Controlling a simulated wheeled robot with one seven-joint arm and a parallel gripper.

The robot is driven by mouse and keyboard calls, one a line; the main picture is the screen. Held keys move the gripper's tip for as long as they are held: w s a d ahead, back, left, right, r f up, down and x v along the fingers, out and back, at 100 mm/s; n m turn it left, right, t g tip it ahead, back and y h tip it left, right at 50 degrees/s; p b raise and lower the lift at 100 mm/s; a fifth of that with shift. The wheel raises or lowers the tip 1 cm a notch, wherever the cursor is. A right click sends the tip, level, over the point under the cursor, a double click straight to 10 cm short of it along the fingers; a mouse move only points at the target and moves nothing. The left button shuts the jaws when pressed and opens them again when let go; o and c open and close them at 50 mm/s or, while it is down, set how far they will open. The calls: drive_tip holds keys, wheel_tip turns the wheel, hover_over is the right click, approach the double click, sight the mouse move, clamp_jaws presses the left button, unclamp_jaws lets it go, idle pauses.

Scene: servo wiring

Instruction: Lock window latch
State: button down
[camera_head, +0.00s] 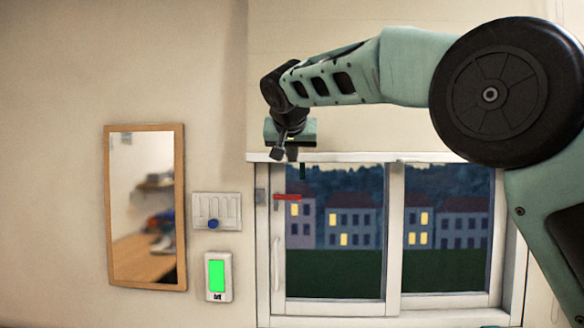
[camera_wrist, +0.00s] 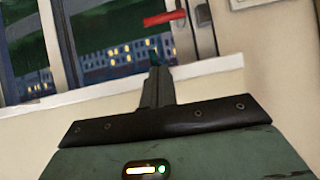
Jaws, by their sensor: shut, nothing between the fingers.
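The window latch has a red handle (camera_head: 288,197), which lies nearly level on the left stile of the window (camera_head: 396,240). The red handle (camera_wrist: 165,18) also shows at the top of the wrist view, slightly tilted, beside the white frame. My gripper (camera_head: 302,171) points down in front of the top left of the window, just above the handle and apart from it in the picture. In the wrist view my gripper's fingers (camera_wrist: 155,66) are together and empty, with their tips just below the handle. The gap in depth to the handle is unclear.
A white pull handle (camera_head: 276,264) is on the window's left stile. A ledge (camera_head: 350,157) runs above the window.

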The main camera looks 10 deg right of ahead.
drive_tip(key=p, duration=0.4)
hover_over(288, 196)
drive_tip(key=s, duration=0.4)
wheel_tip(288, 196, down, 4)
drive_tip(key=shift+w+d+f+p, duration=0.15)
drive_tip(key=shift+w+f, duration=0.1)
drive_tip(key=shift+f, duration=0.55)
drive_tip(key=shift+w+d+f+p, duration=0.2)
drive_tip(key=shift+w+f, duration=0.1)
drive_tip(key=shift+f, duration=0.55)
drive_tip(key=shift+w+d+f+p, duration=0.15)
drive_tip(key=shift+w+f, duration=0.1)
drive_tip(key=shift+f, duration=0.55)
drive_tip(key=shift+f+b, duration=0.1)
drive_tip(key=shift+b, duration=0.3)
drive_tip(key=shift+d+f+b, duration=0.1)
drive_tip(key=shift+b, duration=0.4)
